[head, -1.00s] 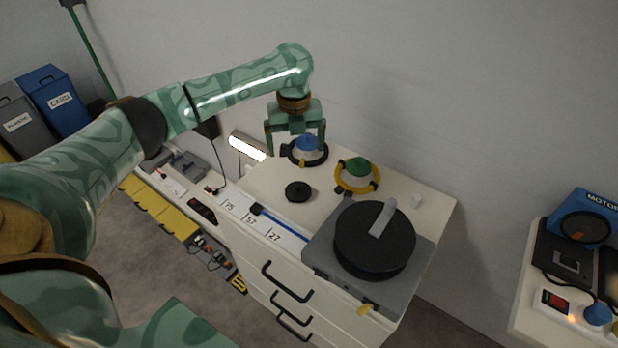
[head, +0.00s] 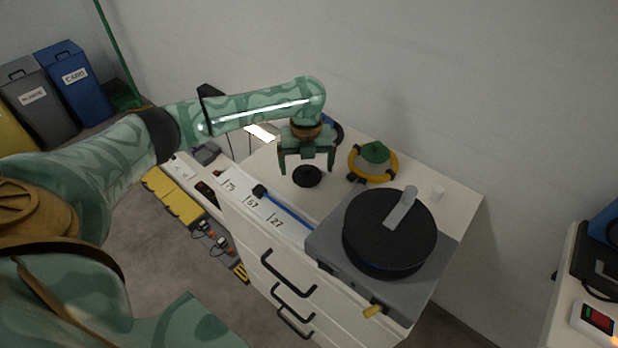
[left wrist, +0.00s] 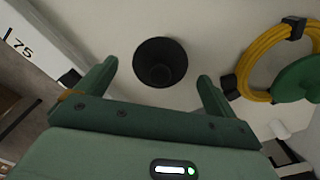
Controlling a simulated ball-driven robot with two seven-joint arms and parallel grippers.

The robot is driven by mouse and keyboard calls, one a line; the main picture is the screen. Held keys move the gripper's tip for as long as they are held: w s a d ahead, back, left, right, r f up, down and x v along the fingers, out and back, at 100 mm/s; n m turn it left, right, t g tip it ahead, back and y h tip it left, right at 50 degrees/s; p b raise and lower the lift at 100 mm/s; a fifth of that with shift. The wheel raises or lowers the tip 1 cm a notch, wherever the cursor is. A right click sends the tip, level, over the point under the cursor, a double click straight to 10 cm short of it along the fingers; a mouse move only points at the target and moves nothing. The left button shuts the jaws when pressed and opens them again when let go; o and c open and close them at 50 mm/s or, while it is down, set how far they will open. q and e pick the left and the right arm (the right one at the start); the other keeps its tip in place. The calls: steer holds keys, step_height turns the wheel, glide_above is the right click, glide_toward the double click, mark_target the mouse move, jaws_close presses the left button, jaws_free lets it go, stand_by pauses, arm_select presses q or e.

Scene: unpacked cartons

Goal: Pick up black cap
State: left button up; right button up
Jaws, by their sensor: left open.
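The black cap (head: 307,176) is a small round dark disc lying on the white cabinet top. In the left wrist view the cap (left wrist: 160,62) shows as a dark round cup shape with a raised middle, just beyond the fingertips and between their lines. My left gripper (head: 306,170) is open and empty, pointing down above the cap. In the left wrist view its two fingers (left wrist: 155,78) are spread wider than the cap, and neither seems to touch it. My right gripper is not in view.
A yellow ring with a green centre (head: 374,161) lies right of the cap. A grey unit with a large black disc (head: 390,232) stands at the front right. A blue rod (head: 285,208) lies along the front edge. A small white cylinder (head: 437,193) stands at the back right.

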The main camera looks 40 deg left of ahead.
arm_select(q)
step_height(320, 180, down, 2)
steer(key=shift+f, duration=0.1)
steer(key=shift+r, duration=0.2)
steer(key=shift+c, duration=0.5)
steer(key=c, duration=1)
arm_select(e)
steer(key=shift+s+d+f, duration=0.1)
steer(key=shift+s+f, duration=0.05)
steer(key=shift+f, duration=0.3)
arm_select(q)
steer(key=shift+c, duration=0.2)
step_height(320, 180, up, 4)
steer(key=shift+r+p, duration=0.1)
steer(key=shift+p, duration=1.15)
steer(key=s+a+r+p, duration=0.6)
steer(key=s+r+p, duration=0.1)
steer(key=s, duration=0.5)
steer(key=shift+s+a+r, duration=0.15)
steer(key=shift+a+r, duration=0.25)
steer(key=shift+r, duration=0.5)
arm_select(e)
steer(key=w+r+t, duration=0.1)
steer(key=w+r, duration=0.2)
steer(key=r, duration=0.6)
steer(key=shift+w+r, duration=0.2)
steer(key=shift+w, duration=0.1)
